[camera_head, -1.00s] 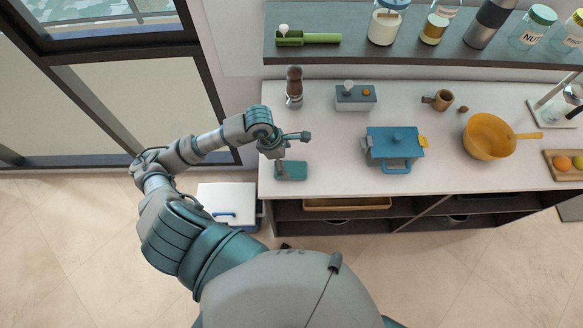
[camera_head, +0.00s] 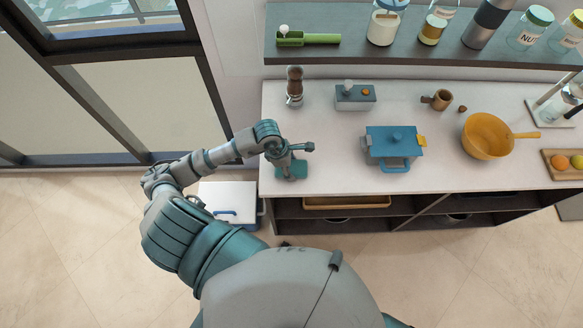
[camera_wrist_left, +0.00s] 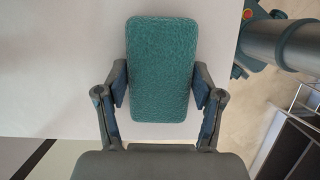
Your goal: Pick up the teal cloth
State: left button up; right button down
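The teal cloth (camera_head: 301,171) lies flat near the front left corner of the white counter (camera_head: 350,180). It is a rounded rectangle, partly hidden by my gripper in the head view. In the wrist view the cloth (camera_wrist_left: 161,70) shows almost whole with its textured face. My left gripper (camera_head: 290,177) is low over the cloth. In the wrist view the left gripper (camera_wrist_left: 160,85) has its two fingers wide apart, one at each long side of the cloth, very close to its edges. Whether they touch it I cannot tell. My right gripper is not in view.
A blue pot (camera_head: 394,142) stands right of the cloth, and a grey box (camera_head: 355,97) and a brown grinder (camera_head: 294,88) behind it. An orange bowl (camera_head: 485,137) is farther right. A dark shelf (camera_head: 400,50) overhangs the back. A white bin (camera_head: 227,198) stands on the floor at left.

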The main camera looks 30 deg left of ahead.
pick_arm(q)
jog(key=shift+f, duration=0.1)
jog(key=shift+c, duration=0.9)
jog(key=shift+a, duration=0.15)
jog(key=shift+a+r, duration=0.1)
jog(key=shift+r, duration=0.5)
notch_tip(320, 180, up, 2)
jog(key=shift+r+b, duration=0.15)
jog(key=shift+b, duration=0.2)
jog(key=s, duration=0.2)
jog(key=s+d+b, duration=0.1)
jog(key=s, duration=0.5)
jog(key=shift+d+r+b, duration=0.15)
jog(key=shift+r+b, duration=0.1)
jog(key=shift+b, duration=0.1)
jog(key=s+d+r+p, duration=0.1)
jog(key=s+p, duration=0.7)
jog(key=p, duration=0.2)
jog(key=shift+d, duration=0.1)
